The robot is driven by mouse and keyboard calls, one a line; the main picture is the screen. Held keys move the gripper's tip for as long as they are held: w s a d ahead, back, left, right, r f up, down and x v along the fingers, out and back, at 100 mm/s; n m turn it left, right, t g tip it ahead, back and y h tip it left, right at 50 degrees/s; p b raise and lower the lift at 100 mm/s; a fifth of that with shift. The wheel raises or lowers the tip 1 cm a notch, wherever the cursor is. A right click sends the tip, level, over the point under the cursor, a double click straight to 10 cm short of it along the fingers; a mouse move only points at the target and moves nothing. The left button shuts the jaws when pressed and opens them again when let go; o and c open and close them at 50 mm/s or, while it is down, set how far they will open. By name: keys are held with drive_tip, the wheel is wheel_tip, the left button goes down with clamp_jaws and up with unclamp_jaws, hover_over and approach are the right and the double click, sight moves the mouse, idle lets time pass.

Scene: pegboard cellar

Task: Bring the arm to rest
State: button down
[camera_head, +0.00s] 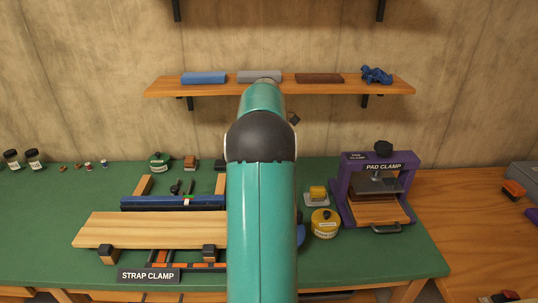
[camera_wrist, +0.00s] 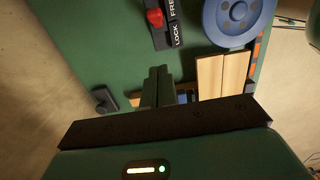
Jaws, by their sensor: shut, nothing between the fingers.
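My arm (camera_head: 262,220) rises through the middle of the head view, and its teal links hide my gripper there. In the wrist view my gripper (camera_wrist: 157,78) shows as two green fingers side by side. They are shut with nothing between them. Below them in that view are the green bench top, a blue wheel (camera_wrist: 236,18) and a red-knobbed lever (camera_wrist: 155,18) by a label reading LOCK and FREE. I cannot tell how far the fingers are from these.
The strap clamp (camera_head: 148,275) with a long board (camera_head: 150,229) stands left of my arm. The purple pad clamp (camera_head: 347,200) and a yellow round tin (camera_head: 325,224) stand to the right. A wall shelf (camera_head: 220,88) holds several blocks. The far left of the green bench (camera_head: 40,220) is mostly clear.

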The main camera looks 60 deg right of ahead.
idle(0.4)
drive_tip(key=w+a+r+m+t, duration=0.1)
drive_tip(key=w+a+r, duration=0.25)
drive_tip(key=a, duration=0.75)
drive_tip(key=w+a+r+m+t+h, duration=0.1)
drive_tip(key=w+a+r, duration=0.3)
drive_tip(key=a, duration=0.7)
drive_tip(key=w+a+r+t, duration=0.1)
drive_tip(key=w+a+r, duration=0.3)
drive_tip(key=a, duration=0.7)
drive_tip(key=s+a+f+m+t, duration=0.1)
drive_tip(key=s+a, duration=0.4)
drive_tip(key=a, duration=0.7)
drive_tip(key=s+a+f+m+t+y, duration=0.1)
drive_tip(key=s+a+f, duration=0.3)
drive_tip(key=a, duration=0.9)
drive_tip(key=shift+s+a+f+m+t, duration=0.15)
drive_tip(key=shift+s+f+m+t, duration=0.2)
drive_tip(key=shift+s+m+t, duration=0.35)
drive_tip(key=shift+s, duration=0.2)
